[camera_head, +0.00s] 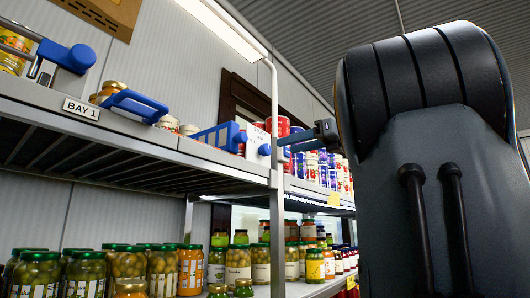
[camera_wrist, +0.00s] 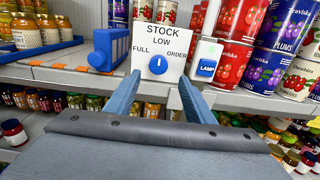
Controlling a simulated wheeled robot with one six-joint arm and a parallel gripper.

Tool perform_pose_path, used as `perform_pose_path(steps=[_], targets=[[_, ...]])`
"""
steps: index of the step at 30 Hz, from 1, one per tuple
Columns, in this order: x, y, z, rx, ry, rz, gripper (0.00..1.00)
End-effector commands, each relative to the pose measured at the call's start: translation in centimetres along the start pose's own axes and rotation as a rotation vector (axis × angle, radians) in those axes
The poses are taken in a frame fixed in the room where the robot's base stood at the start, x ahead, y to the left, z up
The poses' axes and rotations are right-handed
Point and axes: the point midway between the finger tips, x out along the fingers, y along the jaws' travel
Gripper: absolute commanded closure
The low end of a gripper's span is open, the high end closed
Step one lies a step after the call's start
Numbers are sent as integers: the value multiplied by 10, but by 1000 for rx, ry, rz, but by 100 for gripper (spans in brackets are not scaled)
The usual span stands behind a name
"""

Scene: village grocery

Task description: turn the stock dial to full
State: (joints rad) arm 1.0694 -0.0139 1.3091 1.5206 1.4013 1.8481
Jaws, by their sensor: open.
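The stock dial (camera_wrist: 158,64) is a round blue knob on a white plate (camera_wrist: 173,50) marked STOCK, with FULL at left, LOW at top and ORDER at right. The knob's white mark points up at LOW. In the head view the plate (camera_head: 256,137) shows edge-on at the shelf front. My gripper (camera_wrist: 160,80) is open and empty, its two blue-grey fingers spread to the left and right of the plate's lower part, with the knob between them. I cannot tell how far the tips are from the plate. In the head view my gripper (camera_head: 286,142) is close to the plate, partly behind my arm.
A blue LAMP switch (camera_wrist: 206,68) on a white plate is just right of the dial. A blue boxy object (camera_wrist: 110,48) stands close on the left. Cans (camera_wrist: 268,70) and jars (camera_wrist: 35,30) line the shelf. A shelf post (camera_head: 276,190) stands by my gripper.

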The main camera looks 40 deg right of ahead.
Motion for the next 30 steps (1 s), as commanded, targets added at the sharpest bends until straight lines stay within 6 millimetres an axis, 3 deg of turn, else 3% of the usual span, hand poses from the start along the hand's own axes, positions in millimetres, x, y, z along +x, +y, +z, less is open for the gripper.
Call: perform_pose_path(steps=[15, 27, 30], targets=[[73, 7, 2, 4, -3, 17, 51], [79, 4, 1, 3, -2, 10, 51], [79, 4, 1, 3, -2, 10, 66]])
